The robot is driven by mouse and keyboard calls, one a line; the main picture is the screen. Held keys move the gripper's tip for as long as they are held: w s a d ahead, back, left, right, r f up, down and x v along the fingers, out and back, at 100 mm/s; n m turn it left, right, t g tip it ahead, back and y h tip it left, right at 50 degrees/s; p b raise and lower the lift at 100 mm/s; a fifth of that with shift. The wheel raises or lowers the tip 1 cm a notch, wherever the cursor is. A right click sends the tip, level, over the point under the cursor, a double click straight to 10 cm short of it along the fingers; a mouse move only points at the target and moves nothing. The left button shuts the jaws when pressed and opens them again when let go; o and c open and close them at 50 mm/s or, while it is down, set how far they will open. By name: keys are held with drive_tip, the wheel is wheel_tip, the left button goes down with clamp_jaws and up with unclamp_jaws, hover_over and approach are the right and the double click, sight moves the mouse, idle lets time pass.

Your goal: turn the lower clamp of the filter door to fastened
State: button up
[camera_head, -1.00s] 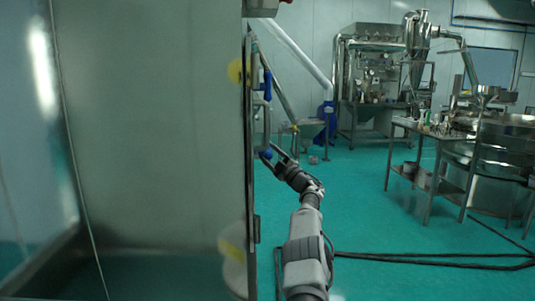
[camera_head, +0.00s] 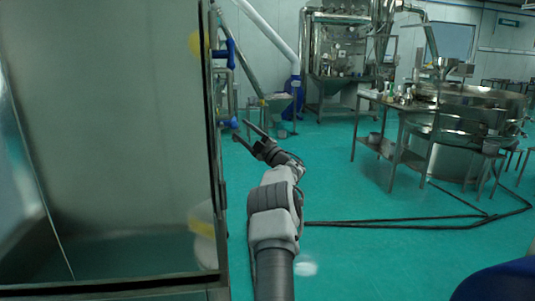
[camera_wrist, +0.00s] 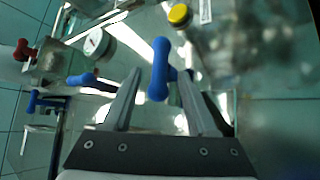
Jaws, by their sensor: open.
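In the head view the metal filter door or cabinet side stands at the left, seen nearly edge-on at its right edge (camera_head: 214,160). Blue clamp handles show beyond that edge: an upper one (camera_head: 230,53) and a lower one (camera_head: 228,123). I cannot tell from the picture whether this clamp is fastened.
The wrist view also shows another blue handle (camera_wrist: 88,80), a red handle (camera_wrist: 22,50), a round gauge (camera_wrist: 97,42) and a yellow cap (camera_wrist: 180,14). A steel table (camera_head: 400,108) stands at the right. Black cables (camera_head: 390,222) lie on the otherwise open green floor.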

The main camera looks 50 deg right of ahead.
drive_tip(key=v, duration=1.1)
drive_tip(key=shift+s, duration=0.3)
